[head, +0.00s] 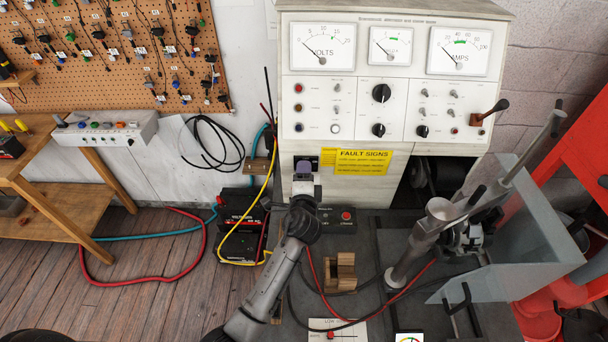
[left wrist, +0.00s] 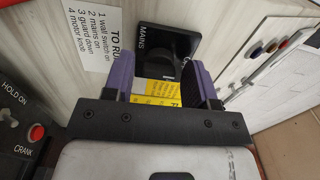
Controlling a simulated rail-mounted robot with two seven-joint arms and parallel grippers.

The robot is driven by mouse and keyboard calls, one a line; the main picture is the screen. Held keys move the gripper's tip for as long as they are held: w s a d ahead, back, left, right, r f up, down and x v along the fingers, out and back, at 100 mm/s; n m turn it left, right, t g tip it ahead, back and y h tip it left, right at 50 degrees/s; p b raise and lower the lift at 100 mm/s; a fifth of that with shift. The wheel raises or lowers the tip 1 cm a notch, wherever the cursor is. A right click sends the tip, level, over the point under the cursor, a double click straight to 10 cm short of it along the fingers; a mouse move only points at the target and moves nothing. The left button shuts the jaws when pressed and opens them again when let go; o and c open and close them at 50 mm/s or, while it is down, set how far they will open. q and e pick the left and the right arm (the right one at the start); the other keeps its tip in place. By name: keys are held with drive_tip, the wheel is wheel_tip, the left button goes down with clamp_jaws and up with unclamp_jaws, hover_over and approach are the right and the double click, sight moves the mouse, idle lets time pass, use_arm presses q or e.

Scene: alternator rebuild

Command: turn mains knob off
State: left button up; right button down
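The mains knob (left wrist: 158,60) is black and sits on a black square plate marked MAINS (left wrist: 172,38) in the left wrist view. In the head view the dark plate (head: 305,161) shows only partly at the lower left of the white test bench; my gripper covers much of it. My left gripper (head: 309,172) reaches up to the plate. In the left wrist view its purple fingers (left wrist: 160,78) are apart, one on each side of the knob. I cannot tell whether they touch it. My right gripper is not in view.
A yellow FAULT SIGNS label (head: 361,162) is right of the plate. A start list (left wrist: 95,38) is beside it in the wrist view. The crank box with a red button (head: 346,215) is below. A grey guard (head: 535,240) and metal post (head: 408,255) stand at right.

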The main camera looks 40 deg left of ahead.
use_arm(q)
drive_tip(key=shift+o, duration=0.5)
drive_tip(key=v, duration=1.2)
